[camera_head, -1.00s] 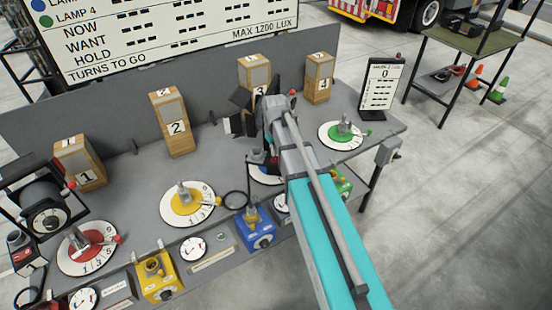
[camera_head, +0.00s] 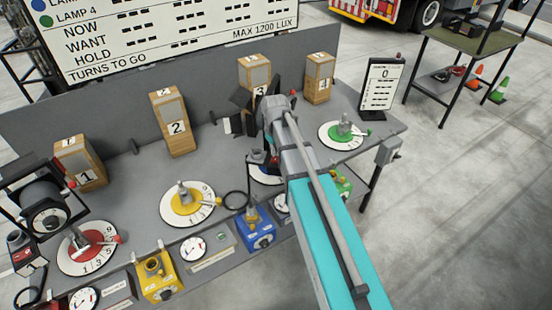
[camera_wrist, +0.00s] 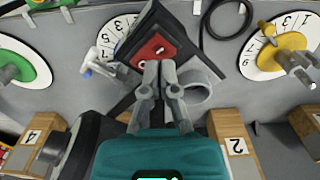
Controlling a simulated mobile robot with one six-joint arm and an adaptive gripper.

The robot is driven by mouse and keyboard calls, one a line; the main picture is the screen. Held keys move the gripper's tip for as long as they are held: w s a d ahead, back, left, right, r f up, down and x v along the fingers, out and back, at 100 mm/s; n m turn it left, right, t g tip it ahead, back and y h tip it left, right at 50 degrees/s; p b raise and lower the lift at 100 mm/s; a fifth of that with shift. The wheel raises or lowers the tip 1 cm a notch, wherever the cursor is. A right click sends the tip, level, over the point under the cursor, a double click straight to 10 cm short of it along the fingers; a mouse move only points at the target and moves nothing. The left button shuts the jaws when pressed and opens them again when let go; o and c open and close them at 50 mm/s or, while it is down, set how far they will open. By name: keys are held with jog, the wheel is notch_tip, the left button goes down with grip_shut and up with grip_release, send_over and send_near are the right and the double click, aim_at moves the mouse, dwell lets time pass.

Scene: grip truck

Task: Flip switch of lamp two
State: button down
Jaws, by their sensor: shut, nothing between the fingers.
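My gripper (camera_wrist: 161,66) is shut and empty in the wrist view. Its fingertips are at the lower edge of a red panel (camera_wrist: 153,46) in a black housing (camera_wrist: 162,18); I cannot tell whether they touch it. Small details show on the panel, but I cannot tell which lamp it belongs to. A wooden block marked 2 (camera_head: 176,126) stands behind the yellow dial (camera_head: 180,215). They also show in the wrist view, as block 2 (camera_wrist: 236,147) and the yellow dial (camera_wrist: 287,42). In the head view my arm hides the gripper and panel.
A black lamp (camera_head: 47,220) stands at the bench's left, by the red dial (camera_head: 75,262). A dark lamp body (camera_wrist: 78,145) is close to my gripper. Blocks 3 (camera_head: 255,75) and 4 (camera_head: 319,85) stand behind. A cable loop (camera_wrist: 228,12) lies beside the housing.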

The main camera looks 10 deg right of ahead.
aim_at(275, 160)
jog(key=shift+f+b, duration=1.4)
dwell(1.3)
jog(key=shift+r, duration=0.15)
jog(key=shift+r+p, duration=3.4)
jog(key=shift+p, duration=0.15)
jog(key=s+f+m+b, duration=0.1)
jog(key=s+f+b, duration=0.4)
jog(key=s, duration=0.3)
jog(key=s+f+m+b, duration=0.2)
jog(key=s+f+b, duration=0.3)
jog(key=s, duration=0.3)
jog(key=shift+f+m, duration=0.25)
jog(key=shift+m, duration=0.05)
